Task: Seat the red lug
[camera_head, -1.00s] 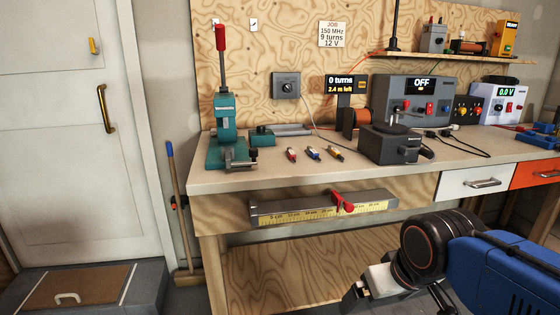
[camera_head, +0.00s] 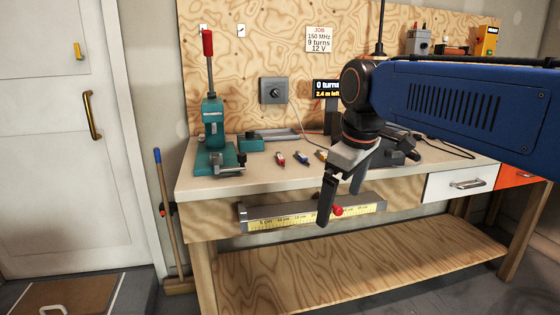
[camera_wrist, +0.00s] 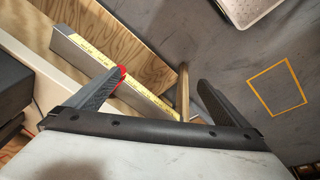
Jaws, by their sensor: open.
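A small red lug (camera_head: 281,159) lies on the bench top, right of the teal lever press (camera_head: 213,140) with its upright red-handled lever (camera_head: 208,45). A blue lug (camera_head: 301,156) and a yellow-orange lug (camera_head: 321,154) lie beside it in a row. My gripper (camera_head: 340,205) is open and empty, pointing down in front of the bench edge, to the right of and lower than the lugs. In the wrist view my gripper's (camera_wrist: 160,78) two fingers are spread apart, and no lug is visible there.
A ruler rail (camera_head: 270,219) with a red slider (camera_head: 337,210) runs along the bench front behind my gripper; it also shows in the wrist view (camera_wrist: 90,60). A low teal block (camera_head: 250,143) sits beside the press. The front left bench top is clear.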

